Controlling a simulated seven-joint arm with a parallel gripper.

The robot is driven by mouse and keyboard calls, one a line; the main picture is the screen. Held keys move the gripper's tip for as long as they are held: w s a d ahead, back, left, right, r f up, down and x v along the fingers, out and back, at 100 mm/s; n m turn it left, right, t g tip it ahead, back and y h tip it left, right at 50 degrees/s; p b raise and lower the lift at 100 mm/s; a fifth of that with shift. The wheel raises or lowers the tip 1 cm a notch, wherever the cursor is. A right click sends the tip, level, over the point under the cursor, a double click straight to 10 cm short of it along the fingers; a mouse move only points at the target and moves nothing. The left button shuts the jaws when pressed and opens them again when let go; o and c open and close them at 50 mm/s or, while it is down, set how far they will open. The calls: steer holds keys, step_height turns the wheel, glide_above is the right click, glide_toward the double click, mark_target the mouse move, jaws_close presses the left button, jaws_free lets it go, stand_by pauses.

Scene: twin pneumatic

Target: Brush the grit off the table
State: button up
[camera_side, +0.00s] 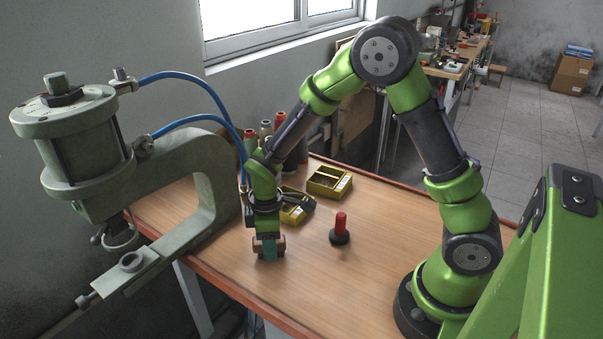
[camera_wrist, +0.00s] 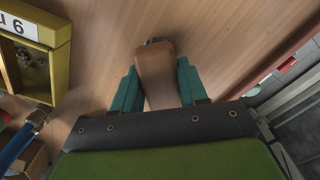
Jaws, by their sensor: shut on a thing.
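My gripper (camera_side: 268,246) is low over the wooden table (camera_side: 385,262), near its front edge, with its teal fingers pointing down. It is shut on a brown wooden brush (camera_wrist: 155,72), whose ends stick out on both sides of the fingers in the side view. In the wrist view the wood lies between the two teal fingers, with a small dark patch at its far end. The bristles are mostly hidden, and I cannot tell whether they touch the table. I cannot make out any grit on the table in either view.
A black-based tool with a red handle (camera_side: 341,226) stands right of my gripper. Two yellow bins (camera_side: 330,183) sit behind; one shows at left in the wrist view (camera_wrist: 60,62), holding small metal parts. A large grey pneumatic press (camera_side: 205,160) stands left. The table's right side is clear.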

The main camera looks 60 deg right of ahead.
mark_target(261, 264)
steer(key=shift+d, duration=1.7)
steer(key=shift+a, duration=3.45)
steer(key=r, duration=0.2)
steer(key=shift+a+r, duration=0.3)
steer(key=shift+r, duration=2.85)
